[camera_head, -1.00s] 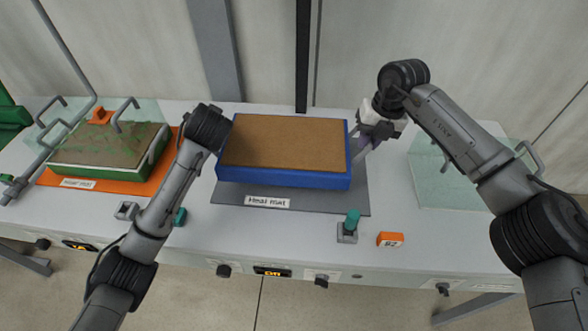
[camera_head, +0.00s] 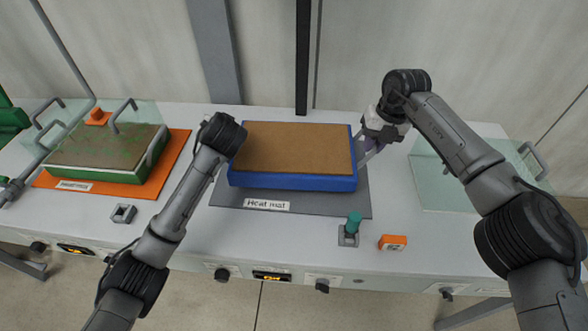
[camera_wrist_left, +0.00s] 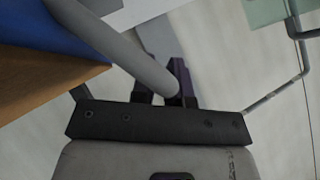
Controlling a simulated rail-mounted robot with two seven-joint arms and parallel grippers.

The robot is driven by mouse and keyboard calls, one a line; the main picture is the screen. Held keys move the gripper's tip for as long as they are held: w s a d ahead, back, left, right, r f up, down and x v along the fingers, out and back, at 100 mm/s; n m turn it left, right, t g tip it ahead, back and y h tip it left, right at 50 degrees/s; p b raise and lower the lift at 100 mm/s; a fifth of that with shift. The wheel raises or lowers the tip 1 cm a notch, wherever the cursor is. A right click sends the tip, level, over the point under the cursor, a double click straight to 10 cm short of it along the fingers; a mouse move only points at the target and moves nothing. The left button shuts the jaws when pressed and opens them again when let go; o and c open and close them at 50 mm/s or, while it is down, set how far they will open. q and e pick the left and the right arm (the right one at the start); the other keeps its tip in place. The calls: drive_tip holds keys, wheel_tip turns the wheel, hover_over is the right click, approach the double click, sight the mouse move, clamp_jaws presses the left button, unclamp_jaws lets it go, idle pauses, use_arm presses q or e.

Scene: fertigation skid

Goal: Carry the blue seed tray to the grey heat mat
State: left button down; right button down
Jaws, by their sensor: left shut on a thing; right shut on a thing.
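The blue seed tray (camera_head: 300,183), filled with brown soil, is level over the grey heat mat (camera_head: 330,207). Mat shows along its front and right edges. I cannot tell whether the tray touches the mat. My right gripper (camera_head: 368,150) is at the tray's right end, shut on its handle, which is mostly hidden. My left gripper is hidden behind its own wrist at the tray's left end in the head view. In the left wrist view my left gripper (camera_wrist_left: 164,85) is shut around a grey tray handle (camera_wrist_left: 115,45), with the tray's blue wall (camera_wrist_left: 45,35) beside it.
A green tray (camera_head: 95,172) sits on an orange mat (camera_head: 165,172) at left. Clear panels stand at both sides. A teal-knobbed switch (camera_head: 353,225) and an orange block (camera_head: 393,242) are in front of the grey mat. The bench right of them is clear.

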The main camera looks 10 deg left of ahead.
idle(0.4)
